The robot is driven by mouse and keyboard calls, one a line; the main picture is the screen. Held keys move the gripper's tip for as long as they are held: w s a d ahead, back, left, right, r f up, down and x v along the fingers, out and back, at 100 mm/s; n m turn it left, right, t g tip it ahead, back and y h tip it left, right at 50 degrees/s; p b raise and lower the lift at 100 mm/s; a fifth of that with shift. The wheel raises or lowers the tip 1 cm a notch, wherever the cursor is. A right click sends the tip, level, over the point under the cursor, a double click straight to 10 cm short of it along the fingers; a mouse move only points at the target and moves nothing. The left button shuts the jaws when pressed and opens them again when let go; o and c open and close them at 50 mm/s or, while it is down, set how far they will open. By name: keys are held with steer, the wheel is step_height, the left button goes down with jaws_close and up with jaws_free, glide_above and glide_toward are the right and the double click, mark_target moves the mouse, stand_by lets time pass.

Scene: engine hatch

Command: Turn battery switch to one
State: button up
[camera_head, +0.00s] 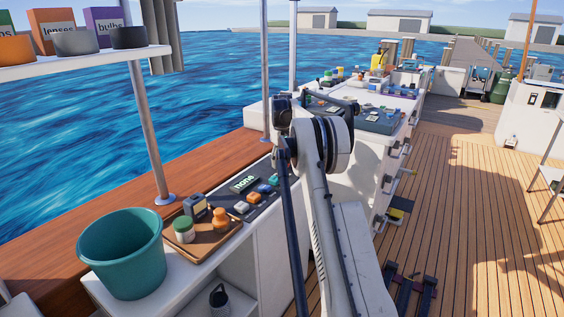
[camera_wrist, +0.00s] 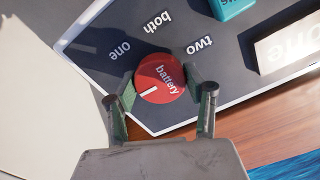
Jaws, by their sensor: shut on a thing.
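The battery switch is a round red knob (camera_wrist: 163,76) marked "battery", on a dark panel (camera_wrist: 100,42) in the wrist view. The panel's "one" label (camera_wrist: 120,50) is up and left of the knob, "both" (camera_wrist: 158,22) above it and "two" (camera_wrist: 200,46) up and right, all printed upside down. The knob's short white mark (camera_wrist: 148,92) is at its lower left, away from the labels. My gripper (camera_wrist: 160,86) has one finger on each side of the knob and is shut on it. In the head view my arm is in front, and I cannot make out gripper or knob.
In the wrist view a white lettered block (camera_wrist: 288,45) and a teal piece (camera_wrist: 232,6) are at the upper right. In the head view a teal bucket (camera_head: 122,255) and a brown tray (camera_head: 212,240) of small containers stand left of my arm. Open deck (camera_head: 480,220) lies right.

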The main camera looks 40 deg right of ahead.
steer(key=shift+r, duration=0.1)
steer(key=m+p, duration=0.2)
steer(key=m, duration=0.1)
steer(key=m+p, duration=0.1)
steer(key=m, duration=0.1)
steer(key=shift+m, duration=0.4)
steer(key=m+p, duration=0.1)
steer(key=m, duration=0.4)
steer(key=shift+m+p, duration=0.3)
steer(key=shift+p, duration=0.1)
steer(key=o, duration=1.1)
steer(key=shift+o, duration=0.2)
